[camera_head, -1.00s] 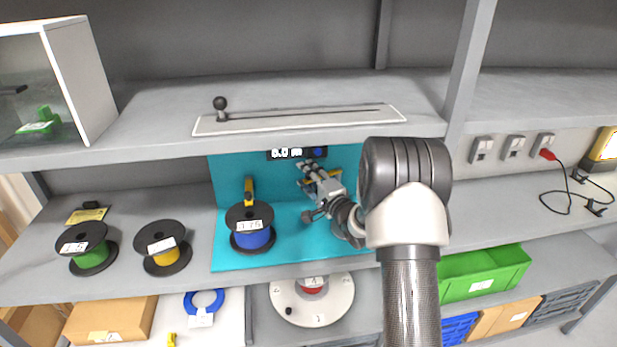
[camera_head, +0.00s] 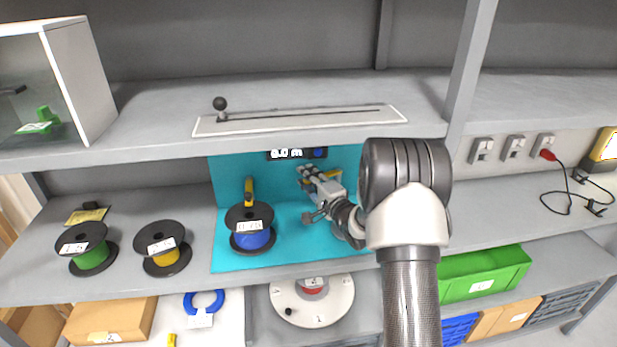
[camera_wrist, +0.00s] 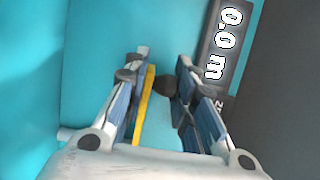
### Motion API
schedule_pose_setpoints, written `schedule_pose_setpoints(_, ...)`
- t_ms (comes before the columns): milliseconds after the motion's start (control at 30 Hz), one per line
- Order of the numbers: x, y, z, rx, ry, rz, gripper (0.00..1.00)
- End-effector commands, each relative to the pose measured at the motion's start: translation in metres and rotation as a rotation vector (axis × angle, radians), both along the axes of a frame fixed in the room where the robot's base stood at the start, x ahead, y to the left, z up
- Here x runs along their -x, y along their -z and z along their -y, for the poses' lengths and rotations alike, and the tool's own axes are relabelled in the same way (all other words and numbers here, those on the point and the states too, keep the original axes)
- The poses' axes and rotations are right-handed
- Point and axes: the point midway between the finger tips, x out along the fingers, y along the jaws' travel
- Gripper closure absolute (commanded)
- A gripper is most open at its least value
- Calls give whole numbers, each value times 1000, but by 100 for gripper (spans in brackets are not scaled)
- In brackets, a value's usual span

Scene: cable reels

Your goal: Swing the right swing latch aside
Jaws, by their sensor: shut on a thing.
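The right swing latch is a yellow bar with a dark knob. In the wrist view its yellow bar (camera_wrist: 146,105) lies along the left finger, and the dark knob sits between the fingertips. My gripper (camera_wrist: 162,75) is closed in on this latch. In the head view my gripper (camera_head: 307,171) reaches in from the right at the turquoise panel, and only a little yellow of the latch shows behind it. The other yellow latch (camera_head: 249,190) stands upright to the left, behind the blue reel (camera_head: 252,238).
A black display (camera_head: 297,154) reading 0.0 m hangs just above my gripper. The shelf edge with a slotted plate (camera_head: 300,119) lies overhead. A yellow reel (camera_head: 166,255) and a green reel (camera_head: 92,258) stand to the left. A green crate (camera_head: 485,272) is below right.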

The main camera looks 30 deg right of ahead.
Motion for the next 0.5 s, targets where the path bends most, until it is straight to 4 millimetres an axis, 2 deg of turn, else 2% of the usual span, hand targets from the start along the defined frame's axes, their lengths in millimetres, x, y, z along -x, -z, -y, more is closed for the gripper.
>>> schedule_pose_setpoints(33, -1, -10, 2, 3, -6, 21, 100)
schedule_pose_setpoints(500, 22, -12, 7, 5, -239, 22, 100)
